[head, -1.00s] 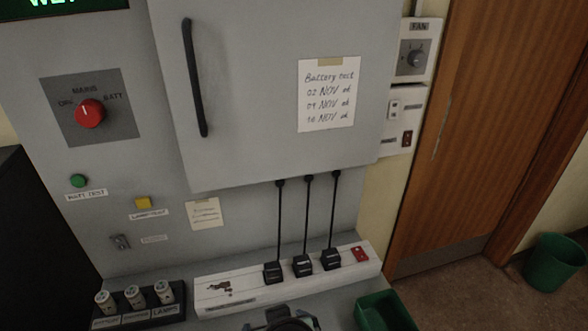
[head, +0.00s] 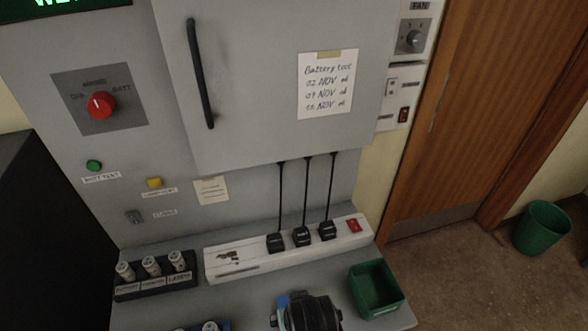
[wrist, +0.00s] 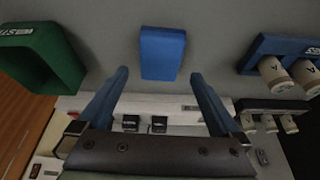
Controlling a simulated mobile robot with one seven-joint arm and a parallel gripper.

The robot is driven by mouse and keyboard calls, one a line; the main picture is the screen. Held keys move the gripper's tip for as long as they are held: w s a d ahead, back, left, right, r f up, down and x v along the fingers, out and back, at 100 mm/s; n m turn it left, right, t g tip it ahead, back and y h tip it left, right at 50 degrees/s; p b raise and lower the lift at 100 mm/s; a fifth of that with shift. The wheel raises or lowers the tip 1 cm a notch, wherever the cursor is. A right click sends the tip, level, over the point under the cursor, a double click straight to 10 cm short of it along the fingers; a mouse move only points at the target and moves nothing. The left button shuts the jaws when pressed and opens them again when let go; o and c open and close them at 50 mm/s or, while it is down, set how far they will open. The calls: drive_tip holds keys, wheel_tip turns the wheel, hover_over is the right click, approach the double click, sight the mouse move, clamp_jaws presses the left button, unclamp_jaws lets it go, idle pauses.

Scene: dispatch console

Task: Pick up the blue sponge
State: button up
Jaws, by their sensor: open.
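The blue sponge (wrist: 162,53) is a flat rectangular block lying on the grey desk, seen whole in the wrist view. My gripper (wrist: 159,73) is open and empty. Its two blue-grey fingers point towards the sponge, with the tips in the picture just outside its lower left and lower right corners. The height gap between tips and sponge cannot be told. In the head view my gripper's dark body shows at the bottom edge, over the desk. A small blue patch beside it there could be sponge or finger.
A green bin (head: 352,290) stands right of my gripper in the head view. Behind is a white power strip (head: 232,262) with black plugs. A dark rack (head: 155,287) of white cylinders is at left; a blue rack (wrist: 262,46) is nearer the sponge. A cabinet (head: 250,100) rises behind.

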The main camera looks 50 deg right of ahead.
drive_tip(key=shift+p+x, duration=0.55)
drive_tip(key=shift+x, duration=2.1)
drive_tip(key=shift+a, duration=0.1)
drive_tip(key=shift+c, duration=0.2)
drive_tip(key=c, duration=1.1)
drive_tip(key=shift+c, duration=0.2)
drive_tip(key=shift+r, duration=0.1)
wheel_tip(320, 180, up, 10)
drive_tip(key=b, duration=0.1)
